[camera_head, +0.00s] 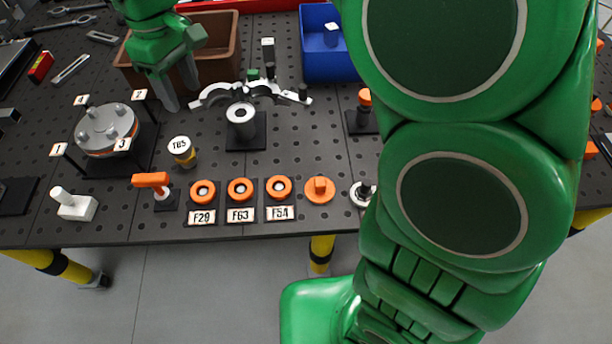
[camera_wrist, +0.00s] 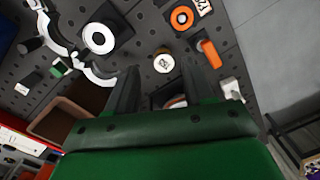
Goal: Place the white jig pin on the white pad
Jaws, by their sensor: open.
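A white block with a short round peg, likely the white jig pin (camera_head: 75,206), lies at the bench's front left corner. It also shows in the wrist view, right of the fingers (camera_wrist: 231,88). A white round piece, perhaps the white pad (camera_head: 357,194), sits near the front edge with something dark on it. My arm partly hides it, and I cannot tell for certain that it is the pad. My gripper (camera_head: 184,97) is open and empty, above the bench behind the round flange and in front of the brown bin, well away from the white block.
A round metal flange (camera_head: 106,127) with numbered tags stands between my gripper and the white block. A TBS cap (camera_head: 180,148), an orange-handled clamp (camera_head: 151,180) and orange rings (camera_head: 240,190) line the front. A brown bin (camera_head: 226,40) and blue bin (camera_head: 335,68) stand behind.

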